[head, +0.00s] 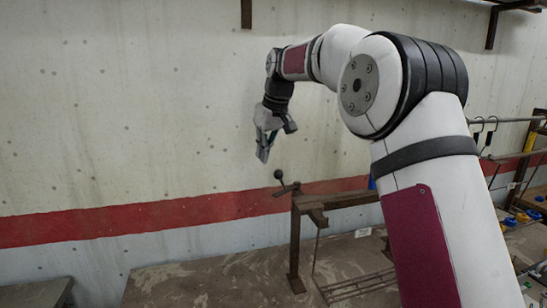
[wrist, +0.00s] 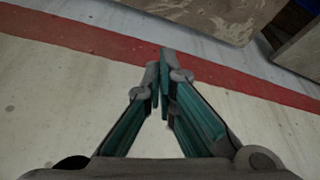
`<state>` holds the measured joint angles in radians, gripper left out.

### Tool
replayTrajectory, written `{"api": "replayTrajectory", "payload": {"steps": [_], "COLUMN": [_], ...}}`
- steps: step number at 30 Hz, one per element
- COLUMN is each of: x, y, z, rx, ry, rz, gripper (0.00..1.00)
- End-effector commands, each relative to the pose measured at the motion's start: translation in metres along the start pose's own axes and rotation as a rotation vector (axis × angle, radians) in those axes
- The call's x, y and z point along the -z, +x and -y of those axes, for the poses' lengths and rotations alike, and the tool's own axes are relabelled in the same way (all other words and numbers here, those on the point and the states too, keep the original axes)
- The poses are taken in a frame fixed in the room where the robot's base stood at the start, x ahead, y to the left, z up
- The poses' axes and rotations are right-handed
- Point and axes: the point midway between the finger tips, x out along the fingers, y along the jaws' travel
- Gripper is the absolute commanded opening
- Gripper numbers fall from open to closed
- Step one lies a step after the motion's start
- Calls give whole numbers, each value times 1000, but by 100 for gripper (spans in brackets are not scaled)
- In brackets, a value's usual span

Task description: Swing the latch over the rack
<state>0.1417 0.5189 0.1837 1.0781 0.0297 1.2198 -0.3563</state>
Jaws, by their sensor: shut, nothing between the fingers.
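The latch (head: 285,188) is a dark lever with a round ball knob (head: 279,174), at the upper left end of the rack. The rack (head: 296,240) is a brown metal frame standing on the bench; my arm hides part of it. My gripper (head: 262,158) is shut and empty, pointing down, above and a little left of the knob and apart from it. In the wrist view, the teal-padded fingers of my gripper (wrist: 160,95) come together over wall and stripe. The latch does not show there.
The bench top (head: 190,285) is clear at left. A pale wall with a red stripe (head: 130,216) stands behind. A rail with hanging tools (head: 485,130) and blue and yellow items (head: 520,217) are at right. A wire grid (head: 357,285) lies beside the rack.

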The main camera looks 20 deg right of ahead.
Motion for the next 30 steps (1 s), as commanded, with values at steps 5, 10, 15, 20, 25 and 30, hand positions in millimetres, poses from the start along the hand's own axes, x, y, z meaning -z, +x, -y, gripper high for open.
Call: {"api": "replayTrajectory", "payload": {"steps": [5, 10, 15, 20, 25, 30], "x": [-22, -36, -40, -40, -40, -42], "y": [-4, -4, -4, -3, -3, -4], "z": [0, 1, 0, 0, 0, 0], "rx": [-1, 1, 0, 0, 1, 9], "ry": [3, 1, 1, 1, 0, -23], "rz": [0, 0, -1, -1, -1, 0], "gripper": [0, 0, 0, 0, 0, 0]}}
